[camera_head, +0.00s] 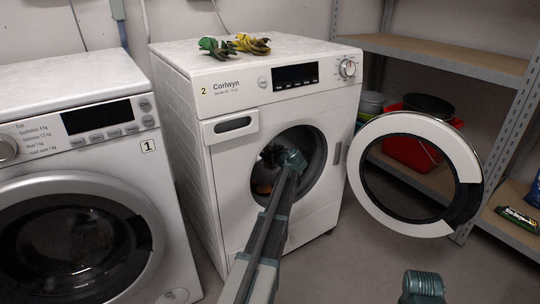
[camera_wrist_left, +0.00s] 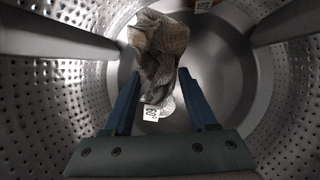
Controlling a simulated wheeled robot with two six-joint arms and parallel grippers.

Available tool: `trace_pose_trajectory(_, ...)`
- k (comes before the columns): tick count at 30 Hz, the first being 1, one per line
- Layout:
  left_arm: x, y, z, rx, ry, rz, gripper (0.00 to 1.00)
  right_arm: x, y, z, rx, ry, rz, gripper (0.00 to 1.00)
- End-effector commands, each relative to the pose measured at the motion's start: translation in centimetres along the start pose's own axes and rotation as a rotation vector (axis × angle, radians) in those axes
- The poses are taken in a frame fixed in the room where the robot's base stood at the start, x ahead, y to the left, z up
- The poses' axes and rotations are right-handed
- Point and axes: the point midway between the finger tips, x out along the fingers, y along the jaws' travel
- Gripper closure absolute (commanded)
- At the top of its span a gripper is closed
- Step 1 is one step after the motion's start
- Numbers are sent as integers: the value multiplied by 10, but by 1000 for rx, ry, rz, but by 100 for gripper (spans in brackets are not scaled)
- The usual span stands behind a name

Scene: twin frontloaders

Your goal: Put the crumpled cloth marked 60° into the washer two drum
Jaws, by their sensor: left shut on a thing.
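Washer two (camera_head: 222,88) is the white machine marked 2, with its round door (camera_head: 357,165) swung open to the right. My left arm reaches into its drum (camera_head: 318,150), and my left gripper (camera_head: 283,158) is inside. In the left wrist view, the left gripper (camera_wrist_left: 160,75) is shut on a crumpled grey-beige cloth (camera_wrist_left: 158,45), surrounded by the perforated drum wall (camera_wrist_left: 60,85). A small white tag (camera_wrist_left: 151,113) hangs from the cloth; its marking is too small to read surely.
Washer one (camera_head: 75,190), marked 1, stands at left with its door shut. Green gloves (camera_head: 216,47) and yellow gloves (camera_head: 252,43) lie on washer two. A shelf (camera_head: 440,55) with a red tub (camera_head: 408,148) stands at right.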

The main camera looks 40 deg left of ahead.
Motion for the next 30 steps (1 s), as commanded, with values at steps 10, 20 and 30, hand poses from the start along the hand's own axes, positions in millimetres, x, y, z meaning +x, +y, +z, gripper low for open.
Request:
trace_pose_trajectory(10, 0, 0, 0, 0, 0, 0, 10, 0, 0, 0, 0, 0, 0, 50)
trace_pose_trajectory(20, -2, 0, 0, 0, 0, 0, 7, -1, 0, 0, 0, 0, 0, 50)
trace_pose_trajectory(30, -62, -1, -3, 2, 0, 3, 7, -27, 3, 1, 0, 0, 0, 50)
